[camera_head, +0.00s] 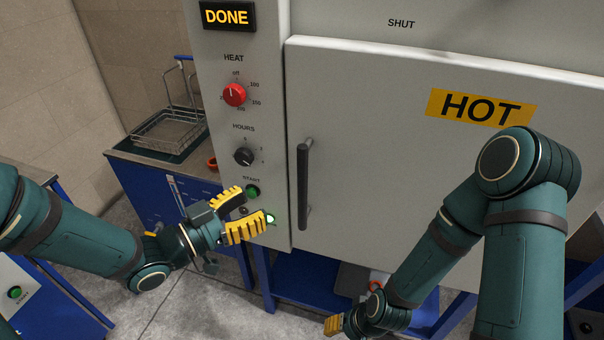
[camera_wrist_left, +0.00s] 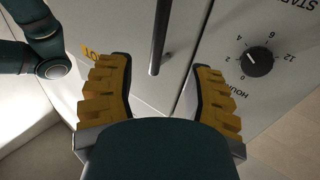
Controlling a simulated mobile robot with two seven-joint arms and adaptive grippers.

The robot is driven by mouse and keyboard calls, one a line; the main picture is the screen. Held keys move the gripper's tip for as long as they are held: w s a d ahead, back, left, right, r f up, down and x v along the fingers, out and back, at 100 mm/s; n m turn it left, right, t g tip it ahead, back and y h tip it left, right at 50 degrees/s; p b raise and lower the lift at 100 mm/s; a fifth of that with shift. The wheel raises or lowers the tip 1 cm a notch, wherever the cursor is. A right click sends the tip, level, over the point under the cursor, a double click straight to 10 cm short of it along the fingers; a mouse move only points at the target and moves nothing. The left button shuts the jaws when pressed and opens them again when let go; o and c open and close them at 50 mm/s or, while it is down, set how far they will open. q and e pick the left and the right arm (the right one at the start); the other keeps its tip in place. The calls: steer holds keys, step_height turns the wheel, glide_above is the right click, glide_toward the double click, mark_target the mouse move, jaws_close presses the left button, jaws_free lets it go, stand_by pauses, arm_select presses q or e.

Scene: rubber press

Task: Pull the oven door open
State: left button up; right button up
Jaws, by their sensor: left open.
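The oven door (camera_head: 400,160) is a large light panel with a yellow HOT label, and it looks closed. Its handle (camera_head: 303,185) is a dark upright bar near the door's left edge. My left gripper (camera_head: 266,204) is open and empty, to the left of the handle and in front of the control panel. In the left wrist view the handle (camera_wrist_left: 160,38) shows ahead, between and beyond the open fingers, with no visible contact. My right gripper (camera_head: 333,325) is low, below the door; only part of it shows, so its opening is unclear.
The control panel (camera_head: 225,130) carries a lit DONE display (camera_head: 227,16), a red heat knob (camera_head: 234,94), a black hours knob (camera_head: 243,157) and a green start button (camera_head: 253,191). A wire basket (camera_head: 170,130) stands on the blue cabinet at left. My right arm crosses before the door.

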mark_target(303, 179)
arm_select(q)
steer(key=p+x, duration=0.1)
steer(key=x, duration=1.1)
steer(key=shift+w+d, duration=0.25)
steer(key=shift+d, duration=0.05)
jaws_close()
